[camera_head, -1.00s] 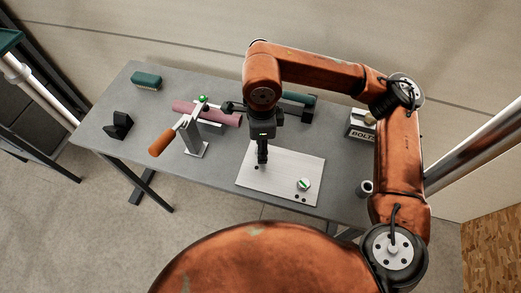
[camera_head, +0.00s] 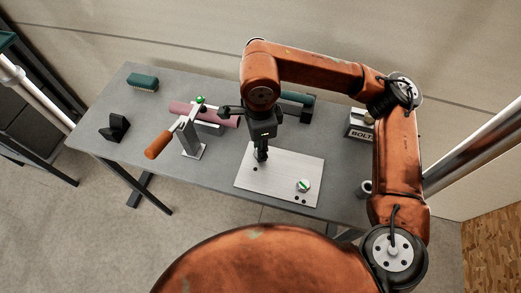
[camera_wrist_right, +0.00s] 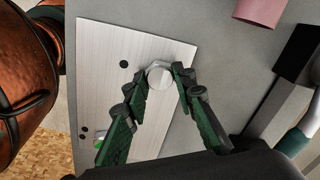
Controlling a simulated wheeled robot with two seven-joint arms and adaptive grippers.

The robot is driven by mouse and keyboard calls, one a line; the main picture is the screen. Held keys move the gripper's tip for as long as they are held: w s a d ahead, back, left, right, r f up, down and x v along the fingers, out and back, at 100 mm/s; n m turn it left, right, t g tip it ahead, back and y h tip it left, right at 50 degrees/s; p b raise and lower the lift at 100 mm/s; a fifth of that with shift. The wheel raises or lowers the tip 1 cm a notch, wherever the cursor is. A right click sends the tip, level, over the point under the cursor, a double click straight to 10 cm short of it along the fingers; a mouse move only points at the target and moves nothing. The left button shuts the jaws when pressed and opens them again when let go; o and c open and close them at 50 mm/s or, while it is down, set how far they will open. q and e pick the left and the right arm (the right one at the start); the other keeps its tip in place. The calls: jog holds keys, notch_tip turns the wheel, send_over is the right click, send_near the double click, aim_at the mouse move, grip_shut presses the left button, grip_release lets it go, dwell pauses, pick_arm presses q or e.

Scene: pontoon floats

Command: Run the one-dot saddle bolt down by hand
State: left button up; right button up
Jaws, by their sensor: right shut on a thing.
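A pale metal plate (camera_head: 285,165) lies on the grey bench. One black dot (camera_wrist_right: 124,64) is on it beside a silver hex bolt head (camera_wrist_right: 158,73). My right gripper (camera_head: 261,156) points down over that end of the plate. In the right wrist view my right gripper (camera_wrist_right: 160,80) has its green-padded fingers on either side of the bolt head, shut on it. The shank and its hole are hidden. Another round fitting with a green mark (camera_head: 303,185) sits at the plate's other end, near two dots (camera_head: 300,198). My left gripper is not in view.
A green brush (camera_head: 143,81), a black block (camera_head: 116,127) and a BOLTS box (camera_head: 360,125) are also on the bench (camera_head: 225,175).

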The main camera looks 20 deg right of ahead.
jog(key=shift+r+m+p, duration=0.15)
jog(key=shift+m+p, duration=0.4)
jog(key=shift+m, duration=0.55)
jog(key=m+p, duration=0.2)
jog(key=m, duration=0.3)
jog(key=shift+m, duration=0.4)
jog(key=m+p, duration=0.1)
jog(key=m, duration=0.1)
jog(key=shift+m, duration=0.3)
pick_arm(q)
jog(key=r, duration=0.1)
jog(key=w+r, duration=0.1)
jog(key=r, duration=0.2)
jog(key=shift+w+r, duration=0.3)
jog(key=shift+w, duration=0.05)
pick_arm(e)
jog(key=shift+f+m, duration=0.2)
jog(key=shift+m, duration=0.4)
pick_arm(q)
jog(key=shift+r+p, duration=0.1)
jog(key=shift+p, duration=0.2)
